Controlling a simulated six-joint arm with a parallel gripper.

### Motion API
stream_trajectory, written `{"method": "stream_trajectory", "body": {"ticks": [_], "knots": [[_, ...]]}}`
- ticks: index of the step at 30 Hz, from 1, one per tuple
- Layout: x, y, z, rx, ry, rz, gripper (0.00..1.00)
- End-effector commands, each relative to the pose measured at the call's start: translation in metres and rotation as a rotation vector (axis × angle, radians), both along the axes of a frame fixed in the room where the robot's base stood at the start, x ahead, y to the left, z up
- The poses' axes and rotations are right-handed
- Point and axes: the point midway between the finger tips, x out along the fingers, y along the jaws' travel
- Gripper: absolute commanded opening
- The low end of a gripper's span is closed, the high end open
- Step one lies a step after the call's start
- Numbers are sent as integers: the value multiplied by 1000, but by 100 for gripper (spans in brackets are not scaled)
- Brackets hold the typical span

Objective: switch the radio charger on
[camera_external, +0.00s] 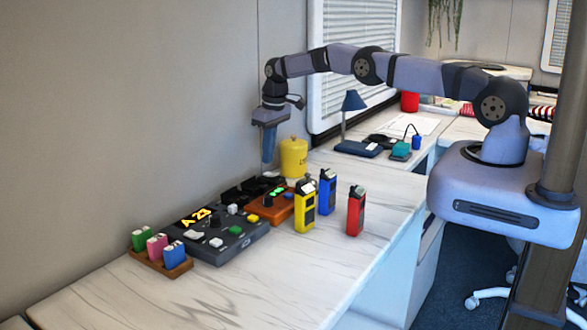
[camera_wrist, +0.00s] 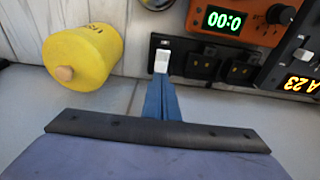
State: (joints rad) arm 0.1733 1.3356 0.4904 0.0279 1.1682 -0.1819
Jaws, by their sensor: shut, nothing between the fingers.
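The black radio charger (camera_wrist: 205,64) lies along the wall side of the counter, with several dark square bays. A white switch (camera_wrist: 163,61) sits at its left end in the wrist view; its on or off position is unclear. In the external view the charger (camera_external: 236,193) is partly hidden behind the orange timer. My gripper (camera_wrist: 162,80) is shut and empty, with its tips right at the lower edge of the white switch in the wrist view. I cannot tell whether they touch it. In the external view my gripper (camera_external: 268,172) points down beside the yellow canister.
The yellow canister (camera_external: 293,158) stands close to my gripper. The orange timer (camera_wrist: 235,22) reads 0:00. A dark console (camera_external: 228,238) shows A 23. Yellow (camera_external: 305,204), blue (camera_external: 326,192) and red (camera_external: 355,211) radios stand in front. A battery tray (camera_external: 160,262) is at left.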

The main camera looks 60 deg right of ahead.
Motion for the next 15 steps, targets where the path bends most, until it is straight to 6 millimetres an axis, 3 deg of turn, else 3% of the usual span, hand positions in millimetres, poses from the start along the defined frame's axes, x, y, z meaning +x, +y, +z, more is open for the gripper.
{"method": "stream_trajectory", "body": {"ticks": [15], "knots": [[0, 0, 37, 0, -1, 0, 0]]}}
